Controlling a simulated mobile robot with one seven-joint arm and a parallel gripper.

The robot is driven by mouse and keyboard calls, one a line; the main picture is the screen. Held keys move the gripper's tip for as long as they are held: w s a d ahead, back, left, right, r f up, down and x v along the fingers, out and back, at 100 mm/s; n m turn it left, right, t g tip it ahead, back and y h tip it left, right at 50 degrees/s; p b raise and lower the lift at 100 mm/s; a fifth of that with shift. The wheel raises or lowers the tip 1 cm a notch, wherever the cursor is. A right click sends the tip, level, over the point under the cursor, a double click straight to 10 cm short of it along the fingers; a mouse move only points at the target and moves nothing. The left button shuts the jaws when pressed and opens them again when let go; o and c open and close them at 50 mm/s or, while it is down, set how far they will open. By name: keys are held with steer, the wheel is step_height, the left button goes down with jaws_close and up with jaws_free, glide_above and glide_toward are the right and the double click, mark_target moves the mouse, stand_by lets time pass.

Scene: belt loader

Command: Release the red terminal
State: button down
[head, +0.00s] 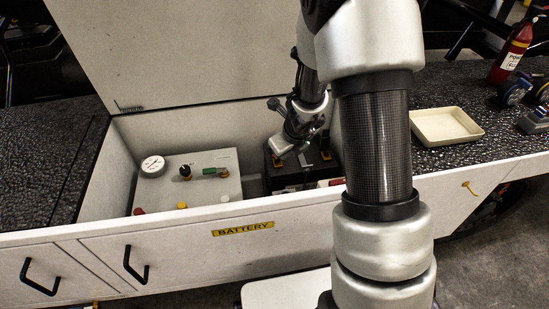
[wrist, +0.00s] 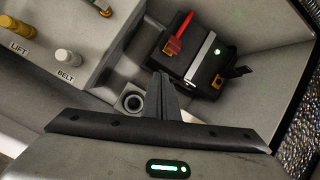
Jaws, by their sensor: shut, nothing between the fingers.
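The black battery (wrist: 210,85) sits in the bay in the wrist view, with a pale strap (wrist: 199,58) across its top and a lit green light (wrist: 217,50). The red terminal (wrist: 177,34) is a red lever-like piece at the battery's upper left, beside a brass-coloured post. My gripper (wrist: 161,78) is shut and empty, its fingertips pointing toward the battery's near left corner, below the red terminal. In the picture they are apart from the red terminal. In the head view the battery (head: 274,161) is partly hidden by my arm.
A grey control box (head: 212,190) with a gauge and knobs stands left of the battery. The raised lid (head: 190,50) is behind the bay. A round socket (wrist: 131,101) lies by my fingers. An empty cream tray (head: 446,126) and a fire extinguisher (head: 511,50) are at right.

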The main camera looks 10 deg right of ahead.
steer(key=w+f+m+b, duration=0.4)
steer(key=f+m+b, duration=0.15)
steer(key=f, duration=0.75)
steer(key=shift+n+h, duration=0.25)
steer(key=shift+h, duration=0.05)
steer(key=w+r+p, duration=0.1)
steer(key=r+p, duration=0.1)
steer(key=w+d+r+p, duration=0.1)
steer(key=p, duration=0.2)
steer(key=shift+w+r+p, duration=0.3)
steer(key=shift+w+r, duration=0.05)
steer(key=shift+w, duration=0.05)
steer(key=shift+r+p, duration=0.15)
steer(key=shift+p, duration=0.2)
